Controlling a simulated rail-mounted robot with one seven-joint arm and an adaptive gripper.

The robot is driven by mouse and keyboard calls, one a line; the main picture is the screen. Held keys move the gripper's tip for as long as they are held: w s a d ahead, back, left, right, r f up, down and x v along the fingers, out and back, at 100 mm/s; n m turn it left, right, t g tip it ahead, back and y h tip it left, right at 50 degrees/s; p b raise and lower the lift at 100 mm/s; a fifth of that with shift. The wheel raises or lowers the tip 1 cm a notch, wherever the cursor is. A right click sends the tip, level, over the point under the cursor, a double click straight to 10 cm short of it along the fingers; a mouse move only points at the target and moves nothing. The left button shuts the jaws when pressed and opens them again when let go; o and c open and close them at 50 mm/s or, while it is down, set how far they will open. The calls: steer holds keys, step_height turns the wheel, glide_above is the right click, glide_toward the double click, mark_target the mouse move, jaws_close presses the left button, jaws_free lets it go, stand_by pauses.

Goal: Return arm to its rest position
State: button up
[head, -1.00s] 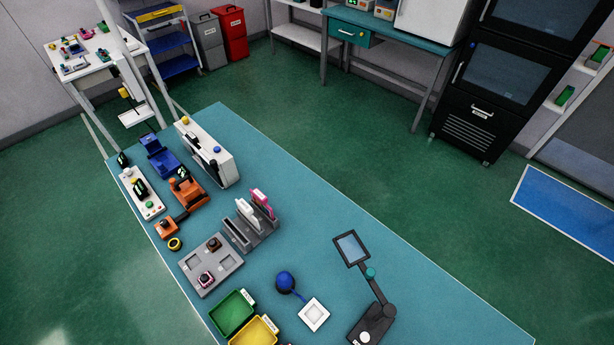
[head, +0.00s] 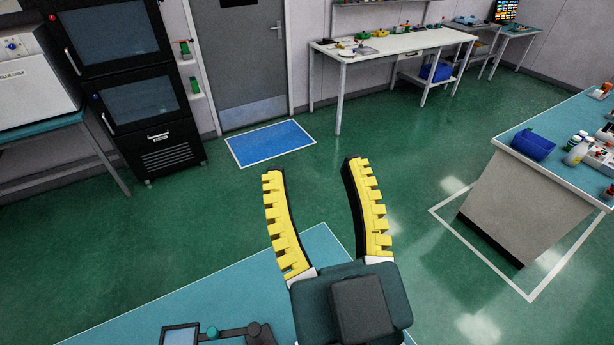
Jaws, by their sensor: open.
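My gripper (head: 316,168) shows in the lower middle of the head view. It has two curved fingers with yellow ribbed pads and a dark teal body. The fingers are spread wide apart with nothing between them, so it is open and empty. It is above the right end of the teal work table (head: 215,296), and its fingertips stand out against the green floor. Most of my arm is hidden below the frame.
A tablet-like screen on a jointed stand (head: 180,334) is at the table's near edge, left of my gripper. A white bench (head: 395,42) stands at the back. A counter with bottles (head: 530,200) is at right. Open floor with a blue mat (head: 270,143) lies between.

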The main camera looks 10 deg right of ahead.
steer(key=shift+f, duration=0.1)
step_height(320, 180, up, 13)
steer(key=p, duration=1.3)
